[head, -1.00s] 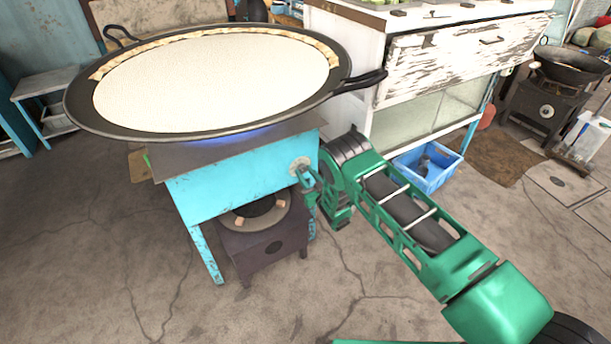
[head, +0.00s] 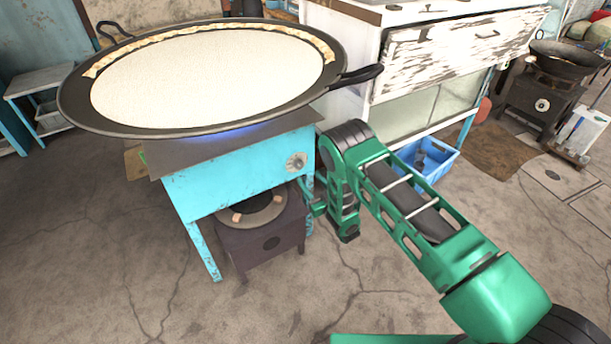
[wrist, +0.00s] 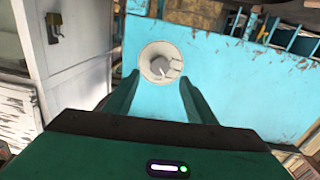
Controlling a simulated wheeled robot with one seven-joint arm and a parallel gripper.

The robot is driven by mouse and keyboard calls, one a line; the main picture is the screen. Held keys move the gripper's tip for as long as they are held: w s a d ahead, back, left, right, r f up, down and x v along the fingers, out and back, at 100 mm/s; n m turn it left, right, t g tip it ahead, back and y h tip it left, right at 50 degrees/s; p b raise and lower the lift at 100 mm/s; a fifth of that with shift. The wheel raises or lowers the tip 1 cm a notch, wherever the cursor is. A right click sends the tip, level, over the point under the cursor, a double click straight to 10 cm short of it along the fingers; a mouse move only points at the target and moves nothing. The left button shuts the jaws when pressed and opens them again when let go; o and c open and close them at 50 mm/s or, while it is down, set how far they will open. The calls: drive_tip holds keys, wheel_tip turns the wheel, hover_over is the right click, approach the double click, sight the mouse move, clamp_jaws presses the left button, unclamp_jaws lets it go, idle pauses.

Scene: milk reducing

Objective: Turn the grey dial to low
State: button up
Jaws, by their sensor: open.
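The grey dial (head: 296,161) sits on a pale round plate on the turquoise stove stand (head: 232,190), near its right end. In the wrist view the dial (wrist: 161,64) shows ahead, between and beyond my fingertips, clear of both. My gripper (wrist: 158,82) is open and empty. In the head view my gripper (head: 312,196) is below and right of the dial, partly hidden by my arm. A wide black pan (head: 150,131) of white liquid rests on the stand, with blue flame glow under it. No dial markings are readable.
A dark square burner (head: 262,240) stands under the stove stand. A white weathered cabinet (head: 440,62) and a blue crate (head: 436,163) are behind my arm. The pan handle (head: 360,75) sticks out above the arm. The floor in front is clear.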

drive_tip(key=v, duration=0.3)
drive_tip(key=shift+s+d, duration=0.1)
idle(0.4)
